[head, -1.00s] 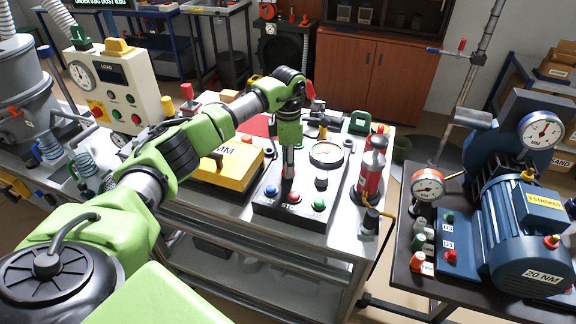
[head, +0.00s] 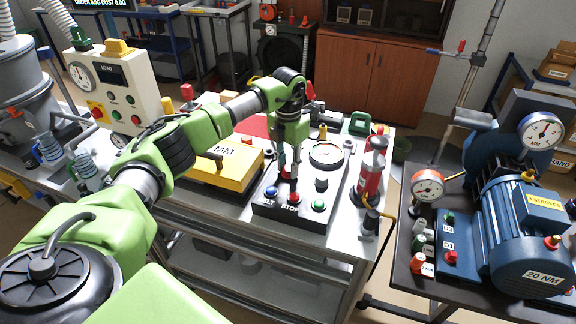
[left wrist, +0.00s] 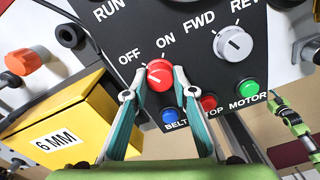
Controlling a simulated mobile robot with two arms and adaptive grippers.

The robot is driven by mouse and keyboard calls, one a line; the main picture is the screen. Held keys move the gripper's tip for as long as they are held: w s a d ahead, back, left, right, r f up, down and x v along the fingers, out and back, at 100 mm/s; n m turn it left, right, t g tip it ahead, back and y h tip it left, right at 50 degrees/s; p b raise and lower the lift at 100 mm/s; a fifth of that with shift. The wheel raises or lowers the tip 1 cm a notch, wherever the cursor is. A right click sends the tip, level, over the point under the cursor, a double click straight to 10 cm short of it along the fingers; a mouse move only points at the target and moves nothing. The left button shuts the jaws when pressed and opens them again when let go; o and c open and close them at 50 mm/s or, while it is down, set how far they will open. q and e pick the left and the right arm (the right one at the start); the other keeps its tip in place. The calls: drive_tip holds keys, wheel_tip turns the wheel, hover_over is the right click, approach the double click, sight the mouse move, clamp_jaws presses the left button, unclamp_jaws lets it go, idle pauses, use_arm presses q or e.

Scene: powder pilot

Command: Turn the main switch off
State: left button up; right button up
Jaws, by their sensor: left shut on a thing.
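The main switch (left wrist: 160,75) is a red round knob between the OFF and ON marks on the black control panel (left wrist: 205,83), seen in the left wrist view. My left gripper (left wrist: 159,90) has its two fingertips on either side of this knob and is shut on it. Which mark the knob points to is hard to tell.
Close by on the panel are a blue belt button (head: 271,191), a red stop button (head: 295,198), a green motor button (head: 319,205) and a grey FWD/REV knob (left wrist: 233,44). A yellow 6 MM box (head: 226,166) stands left, a fire extinguisher (head: 371,172) right.

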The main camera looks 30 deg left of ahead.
sight(288, 168)
use_arm(q)
drive_tip(key=shift+w+r, duration=0.1)
idle(0.4)
drive_tip(key=o, duration=1.1)
wheel_tip(288, 168, up, 12)
